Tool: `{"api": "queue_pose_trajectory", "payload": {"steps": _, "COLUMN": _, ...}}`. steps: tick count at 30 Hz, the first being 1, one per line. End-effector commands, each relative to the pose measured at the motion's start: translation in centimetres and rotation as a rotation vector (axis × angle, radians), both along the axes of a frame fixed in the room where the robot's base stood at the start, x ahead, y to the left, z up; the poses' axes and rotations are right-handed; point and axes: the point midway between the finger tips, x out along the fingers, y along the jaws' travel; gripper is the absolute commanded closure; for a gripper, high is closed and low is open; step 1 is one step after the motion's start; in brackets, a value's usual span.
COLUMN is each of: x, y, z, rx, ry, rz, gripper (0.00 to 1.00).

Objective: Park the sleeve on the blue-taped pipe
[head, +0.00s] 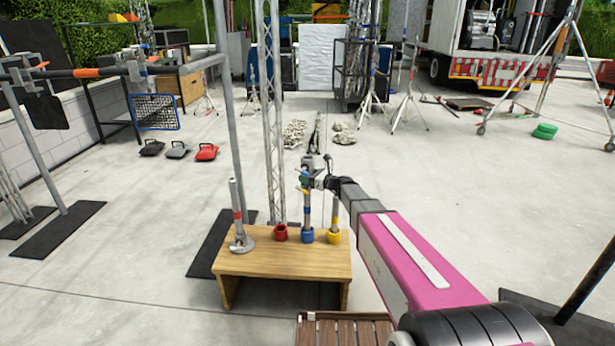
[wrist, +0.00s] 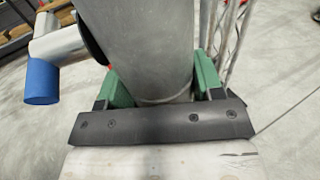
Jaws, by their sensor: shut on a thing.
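My gripper (head: 318,180) is over the bench, its green-padded jaws (wrist: 165,90) shut on a grey metal sleeve (wrist: 137,45). The sleeve also shows in the head view (head: 308,168), small and partly merged with the gripper. A blue-ended grey tube (wrist: 42,80) shows at the left of the wrist view.
The wooden bench (head: 285,265) also bears a red-taped pipe (head: 237,200) on a round metal base, a red cup (head: 281,233) and a yellow cup (head: 334,237) with a pipe. A lattice tower (head: 272,110) stands close behind.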

Motion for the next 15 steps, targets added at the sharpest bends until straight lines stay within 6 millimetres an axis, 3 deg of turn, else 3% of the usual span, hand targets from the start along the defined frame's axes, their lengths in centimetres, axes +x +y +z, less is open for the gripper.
{"api": "queue_pose_trajectory", "payload": {"steps": 1, "x": 0.0, "y": 0.0, "z": 0.0, "rx": 0.002, "ry": 0.0, "rz": 0.0, "gripper": 0.83}}
{"api": "queue_pose_trajectory", "payload": {"steps": 2, "x": -0.01, "y": 0.0, "z": -0.01, "rx": 0.002, "ry": 0.0, "rz": 0.0, "gripper": 0.36}}
{"api": "queue_pose_trajectory", "payload": {"steps": 4, "x": -0.01, "y": 0.0, "z": 0.0, "rx": 0.002, "ry": -0.001, "rz": 0.0, "gripper": 0.14}}
{"api": "queue_pose_trajectory", "payload": {"steps": 5, "x": -0.01, "y": 0.0, "z": -0.01, "rx": 0.001, "ry": 0.0, "rz": 0.0, "gripper": 0.1}}
{"api": "queue_pose_trajectory", "payload": {"steps": 15, "x": -0.21, "y": -0.35, "z": -0.08, "rx": -0.001, "ry": 0.0, "rz": -0.001, "gripper": 0.1}}
